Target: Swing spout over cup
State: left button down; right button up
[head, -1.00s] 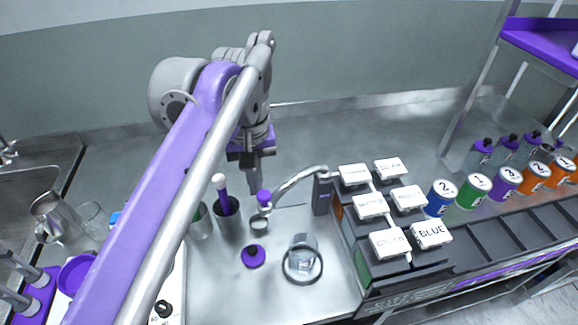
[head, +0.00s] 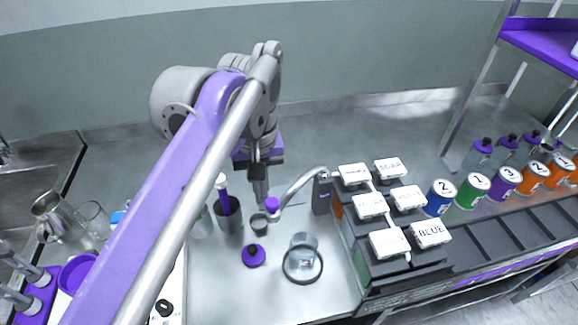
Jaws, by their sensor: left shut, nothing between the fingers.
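The spout (head: 297,190) is a curved metal tube that runs left from a dark post (head: 322,194) and ends in a purple tip (head: 272,205). My left gripper (head: 260,203) is shut and empty, pointing down right beside the left side of the purple tip; I cannot tell whether they touch. A clear glass cup (head: 303,250) stands in front of the spout, to the right of its tip, inside a dark ring. The spout tip is not over this cup. My right gripper is not in view.
A small metal cup (head: 259,224) and a purple knob (head: 253,256) stand close to the spout tip. A dark holder (head: 228,218) with a purple-handled tool is to the left. Labelled dispensers, such as BLUE (head: 431,235), stand right. The back counter is clear.

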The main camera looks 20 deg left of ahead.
pick_arm(q)
jog(key=shift+s+d, duration=0.3)
jog(key=shift+d, duration=0.25)
jog(key=shift+s+d, duration=0.25)
jog(key=shift+d, duration=0.25)
jog(key=shift+s+d+p, duration=0.2)
jog(key=shift+d+p, duration=0.05)
jog(key=shift+d, duration=0.3)
jog(key=shift+s+d+p, duration=0.2)
jog(key=shift+d+p, duration=0.05)
jog(key=shift+d, duration=0.25)
notch_tip(320, 180, up, 7)
jog(key=p, duration=0.6)
jog(key=shift+d, duration=0.25)
